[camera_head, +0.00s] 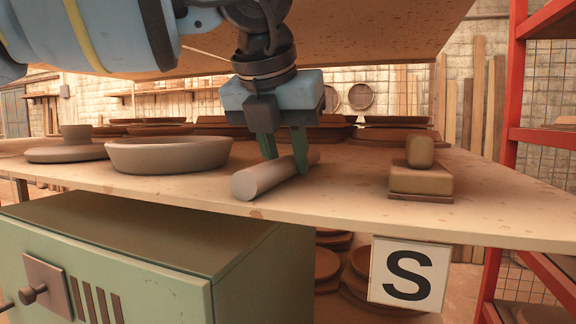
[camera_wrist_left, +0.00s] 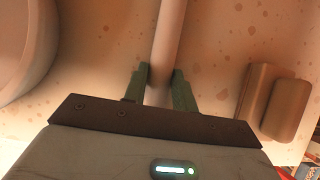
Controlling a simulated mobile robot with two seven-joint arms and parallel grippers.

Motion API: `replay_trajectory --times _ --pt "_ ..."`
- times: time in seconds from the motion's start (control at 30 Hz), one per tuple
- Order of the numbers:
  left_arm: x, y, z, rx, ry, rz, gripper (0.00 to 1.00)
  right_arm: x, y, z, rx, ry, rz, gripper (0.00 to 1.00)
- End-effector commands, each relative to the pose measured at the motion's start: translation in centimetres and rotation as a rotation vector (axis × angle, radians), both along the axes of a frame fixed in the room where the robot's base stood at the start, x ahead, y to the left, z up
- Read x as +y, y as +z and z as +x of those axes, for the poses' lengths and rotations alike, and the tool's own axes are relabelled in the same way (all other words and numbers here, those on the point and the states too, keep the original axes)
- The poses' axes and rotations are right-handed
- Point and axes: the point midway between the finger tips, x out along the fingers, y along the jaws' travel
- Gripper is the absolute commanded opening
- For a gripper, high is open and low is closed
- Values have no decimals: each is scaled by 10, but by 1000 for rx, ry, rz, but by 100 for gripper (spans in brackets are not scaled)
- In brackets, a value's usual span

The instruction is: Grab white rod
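The white rod (camera_head: 259,180) lies on the table, its near end close to the front edge. It runs back and to the right. My left gripper (camera_head: 285,165) points down over the rod's middle, with its green fingers apart on either side of it. In the left wrist view, the rod (camera_wrist_left: 168,30) passes between the two fingertips (camera_wrist_left: 160,72). The fingers look open, and I cannot make out whether either touches the rod. The right finger hides part of the rod in the head view. My right gripper is not in view.
The table (camera_head: 340,200) holds a wide shallow bowl (camera_head: 168,155) on the left and a brown block with a rounded top (camera_head: 420,180) on the right. Several brown dishes stand behind. A green cabinet (camera_head: 150,240) is below. A red rack (camera_head: 512,110) stands at right.

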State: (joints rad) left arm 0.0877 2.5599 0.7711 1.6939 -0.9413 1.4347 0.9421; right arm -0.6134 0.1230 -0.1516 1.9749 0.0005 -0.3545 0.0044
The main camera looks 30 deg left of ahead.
Motion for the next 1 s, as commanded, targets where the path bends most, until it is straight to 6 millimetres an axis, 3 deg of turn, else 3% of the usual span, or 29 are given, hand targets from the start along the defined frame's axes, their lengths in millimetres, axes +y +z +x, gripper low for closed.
replay_trajectory --times 0.17,0.57,0.77,1.0 --pt "0 1 0 -2 0 0 0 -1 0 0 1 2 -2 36" --pt "0 7 1 -2 0 0 0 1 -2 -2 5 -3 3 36" --pt "-1 29 1 -1 0 -4 0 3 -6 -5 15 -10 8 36" --pt "-1 71 -1 -4 -3 -2 0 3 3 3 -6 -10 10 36"
